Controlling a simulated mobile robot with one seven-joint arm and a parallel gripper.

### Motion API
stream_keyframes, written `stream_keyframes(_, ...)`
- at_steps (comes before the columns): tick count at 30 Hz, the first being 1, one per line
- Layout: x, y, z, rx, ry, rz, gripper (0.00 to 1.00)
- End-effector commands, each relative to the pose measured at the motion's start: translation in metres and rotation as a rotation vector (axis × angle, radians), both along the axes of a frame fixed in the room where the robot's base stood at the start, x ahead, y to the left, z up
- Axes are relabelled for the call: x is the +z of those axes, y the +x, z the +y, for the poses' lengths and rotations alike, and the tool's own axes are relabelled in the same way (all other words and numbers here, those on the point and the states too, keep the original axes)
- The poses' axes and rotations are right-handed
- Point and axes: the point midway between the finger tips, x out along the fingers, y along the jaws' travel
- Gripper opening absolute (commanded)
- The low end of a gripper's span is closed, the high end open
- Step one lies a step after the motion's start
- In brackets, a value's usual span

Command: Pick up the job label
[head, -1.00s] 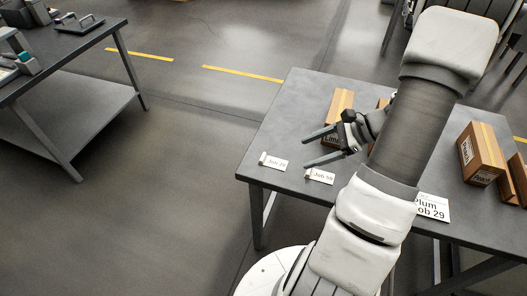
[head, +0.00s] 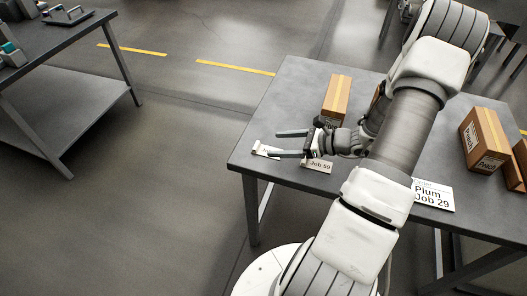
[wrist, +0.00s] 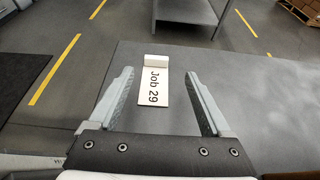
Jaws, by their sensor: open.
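In the wrist view the white "Job 29" label (wrist: 154,86) lies on the grey table, between and slightly ahead of the fingers of my gripper (wrist: 159,100). The gripper is open and empty. In the head view my gripper (head: 276,144) is low over the table's left front part, its fingers pointing left. A second label, "Job 59" (head: 318,166), lies to the right, partly under the gripper. I cannot tell the exact height of the fingers over the table.
The table (head: 285,90) also holds a sign reading "Plum Job 29" (head: 433,195) and several brown boxes, one (head: 337,97) behind the gripper and one (head: 484,138) at the right. Another table (head: 85,45) stands at the far left. The left back of the table is clear.

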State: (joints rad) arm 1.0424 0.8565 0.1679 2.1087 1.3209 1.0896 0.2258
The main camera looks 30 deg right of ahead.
Motion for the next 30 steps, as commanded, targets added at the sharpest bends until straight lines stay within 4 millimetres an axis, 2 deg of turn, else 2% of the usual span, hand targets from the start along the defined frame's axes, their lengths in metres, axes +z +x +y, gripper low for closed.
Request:
stream_keyframes(7, -0.007, 0.011, 0.014, 0.002, 0.0, 0.0, 0.82)
stream_keyframes(15, -0.019, 0.033, 0.043, 0.002, 0.001, 0.0, 0.82)
stream_keyframes(25, -0.02, 0.038, 0.047, 0.0, 0.0, 0.0, 0.82)
stream_keyframes(30, -0.02, 0.038, 0.047, 0.0, 0.0, 0.0, 0.52)
